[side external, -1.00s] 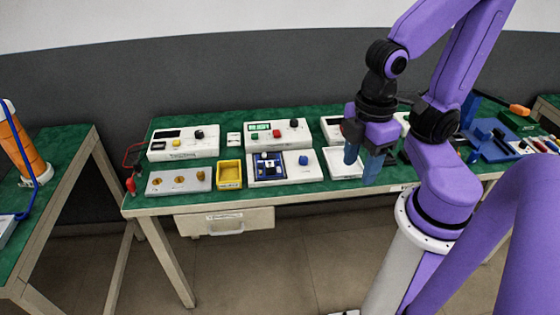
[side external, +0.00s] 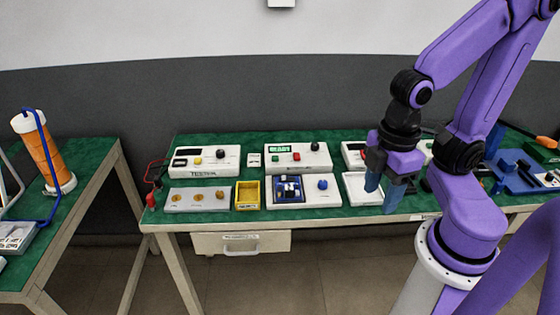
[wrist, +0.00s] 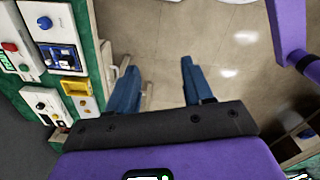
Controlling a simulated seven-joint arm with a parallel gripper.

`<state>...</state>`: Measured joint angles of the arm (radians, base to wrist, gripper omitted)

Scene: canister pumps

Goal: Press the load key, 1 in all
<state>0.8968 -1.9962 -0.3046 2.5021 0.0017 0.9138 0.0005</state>
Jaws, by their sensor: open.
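My gripper (side external: 383,193) is open and empty, its blue fingers pointing down by the bench's front edge, beside a white tray. In the wrist view the open fingers (wrist: 160,85) have only floor between them. A white unit with a green display (side external: 297,158) has a red button, a green button and a black knob. In front of it is a white unit with a blue panel and blue knob (side external: 333,190), also in the wrist view (wrist: 38,38). Both are left of my gripper, apart from it. No key label is readable, so I cannot tell which is the load key.
A white box with yellow and black knobs (side external: 205,161) is at the back left. A grey plate with brass knobs (side external: 198,199) and a yellow bin (side external: 248,195) stand along the front. The white tray (side external: 352,195) is beside my gripper. Blue fixtures (side external: 515,172) are at the right.

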